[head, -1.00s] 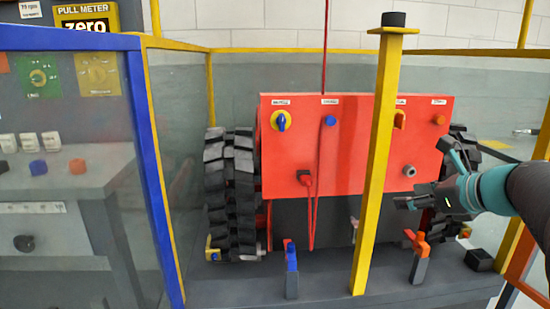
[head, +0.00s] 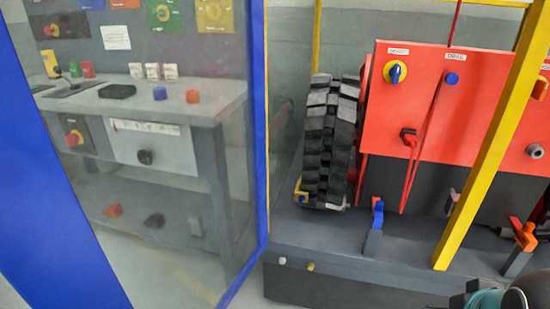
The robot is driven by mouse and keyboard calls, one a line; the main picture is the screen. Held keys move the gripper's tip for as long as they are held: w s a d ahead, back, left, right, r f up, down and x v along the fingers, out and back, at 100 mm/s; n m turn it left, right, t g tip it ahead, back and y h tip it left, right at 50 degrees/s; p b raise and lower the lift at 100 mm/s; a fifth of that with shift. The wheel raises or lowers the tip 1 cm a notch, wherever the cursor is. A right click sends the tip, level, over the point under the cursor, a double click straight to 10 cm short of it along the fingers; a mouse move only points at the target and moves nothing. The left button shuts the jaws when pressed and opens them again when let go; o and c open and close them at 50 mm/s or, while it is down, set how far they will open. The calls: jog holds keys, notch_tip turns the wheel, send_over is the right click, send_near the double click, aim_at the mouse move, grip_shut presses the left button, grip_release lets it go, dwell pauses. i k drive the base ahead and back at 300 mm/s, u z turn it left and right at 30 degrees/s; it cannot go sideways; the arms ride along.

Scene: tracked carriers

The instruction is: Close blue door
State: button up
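The blue door (head: 258,130) is a clear panel in a blue frame on the left of the head view. Its far upright stands beside the carrier's yellow post. Its wide near upright (head: 60,190) is close to the camera at the left edge. The door stands open, swung out toward me. My gripper (head: 495,299) shows only as a teal and dark piece at the bottom right edge, far from the door. Its fingers are cut off or hidden, so I cannot tell their state. It touches nothing that I can see.
A grey bench (head: 185,105) with knobs and blocks shows through the door panel. The red panel (head: 470,105) and a black track (head: 330,145) stand on the grey carrier deck (head: 330,262). A yellow post (head: 490,150) rises at the right.

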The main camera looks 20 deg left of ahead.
aim_at(50, 256)
jog(key=u, duration=3.35)
jog(key=i, duration=3.05)
jog(key=z, duration=4.6)
jog(key=i, duration=1)
jog(key=z, duration=0.1)
